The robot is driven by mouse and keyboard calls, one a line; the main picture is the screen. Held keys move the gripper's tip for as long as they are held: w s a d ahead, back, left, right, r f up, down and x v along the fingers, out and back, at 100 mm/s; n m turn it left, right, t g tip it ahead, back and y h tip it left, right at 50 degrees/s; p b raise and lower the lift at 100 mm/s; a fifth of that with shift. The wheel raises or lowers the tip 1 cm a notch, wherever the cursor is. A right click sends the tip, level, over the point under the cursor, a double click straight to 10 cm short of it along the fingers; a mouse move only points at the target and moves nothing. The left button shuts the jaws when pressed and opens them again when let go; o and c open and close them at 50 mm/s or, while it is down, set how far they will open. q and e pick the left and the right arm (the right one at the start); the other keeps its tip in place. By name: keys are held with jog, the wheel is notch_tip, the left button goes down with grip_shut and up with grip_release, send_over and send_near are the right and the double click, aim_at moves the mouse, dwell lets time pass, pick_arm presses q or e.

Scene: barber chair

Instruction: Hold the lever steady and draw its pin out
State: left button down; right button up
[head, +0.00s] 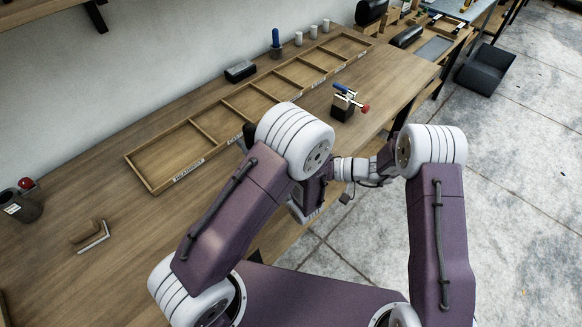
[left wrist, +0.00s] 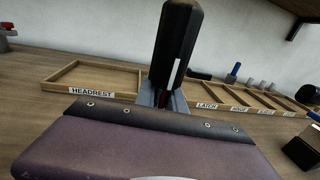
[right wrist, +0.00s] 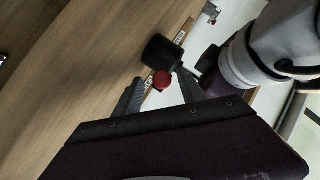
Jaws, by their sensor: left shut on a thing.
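My left gripper (left wrist: 163,100) is shut on the lever (left wrist: 172,45), a thick black grip that stands roughly upright in the left wrist view. A small red spot shows low between these fingers. In the right wrist view the lever's black grip (right wrist: 160,52) lies just beyond my right gripper (right wrist: 161,78). The pin's round red knob (right wrist: 162,80) sits between the right fingers, which are apart. I cannot tell whether either finger touches it. In the head view my left elbow hides most of the lever; a dark piece (head: 249,134) shows beside it.
A long wooden sorting tray (head: 137,172) with labels lies along the bench. A dark block with a small clamp (head: 345,105) stands beyond my arms. A brown angled piece (head: 90,235) and a dark cup (head: 20,207) lie at left.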

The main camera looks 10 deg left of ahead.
jog(key=v, duration=1.2)
pick_arm(q)
jog(key=c, duration=1.3)
grip_release()
jog(key=shift+d, duration=0.1)
